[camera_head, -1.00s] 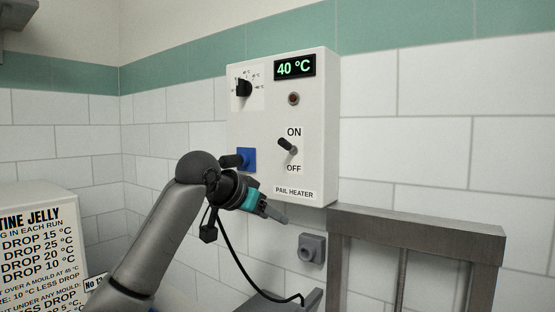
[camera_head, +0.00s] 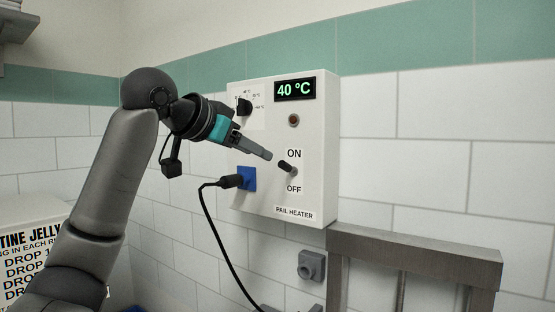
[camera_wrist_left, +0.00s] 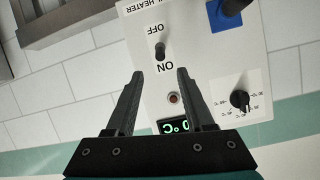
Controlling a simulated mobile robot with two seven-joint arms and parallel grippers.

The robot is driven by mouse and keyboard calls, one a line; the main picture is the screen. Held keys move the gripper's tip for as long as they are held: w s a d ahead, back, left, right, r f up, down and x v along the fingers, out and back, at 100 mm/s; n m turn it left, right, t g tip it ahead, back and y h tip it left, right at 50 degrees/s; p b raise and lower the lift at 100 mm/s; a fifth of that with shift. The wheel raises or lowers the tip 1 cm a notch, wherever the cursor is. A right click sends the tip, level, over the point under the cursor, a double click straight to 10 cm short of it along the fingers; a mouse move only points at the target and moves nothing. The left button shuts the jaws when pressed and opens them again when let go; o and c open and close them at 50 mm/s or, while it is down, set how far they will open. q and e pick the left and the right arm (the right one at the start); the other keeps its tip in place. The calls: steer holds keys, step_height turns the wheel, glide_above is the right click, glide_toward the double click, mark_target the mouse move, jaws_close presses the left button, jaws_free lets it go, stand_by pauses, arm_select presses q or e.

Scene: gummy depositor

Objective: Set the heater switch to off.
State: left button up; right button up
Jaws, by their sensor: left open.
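The heater switch (camera_head: 287,167) is a small dark toggle lever on the front of the white pail heater box (camera_head: 310,220), between the ON label above and the OFF label below. Its lever tilts up, toward ON. My left gripper (camera_head: 268,155) is just left of and slightly above the switch in the head view, apart from it as far as I can see. In the wrist view, which is turned over, the open fingers (camera_wrist_left: 160,74) stand with the switch (camera_wrist_left: 160,50) ahead, beyond the gap between the tips. The gripper is empty. My right gripper is not in view.
The box also carries a 40 °C display (camera_head: 295,89), a red indicator (camera_head: 294,120), a black dial (camera_head: 244,107) and a blue socket (camera_head: 248,179) with a black cable plugged in. A metal frame (camera_head: 415,243) stands below right. The tiled wall right of the box is clear.

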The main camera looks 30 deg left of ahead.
mark_target(281, 165)
arm_select(q)
steer(key=p+x, duration=0.2)
steer(key=x, duration=0.7)
steer(key=shift+w+a, duration=0.1)
steer(key=shift+w, duration=0.1)
steer(key=shift+c, duration=0.3)
jaws_close()
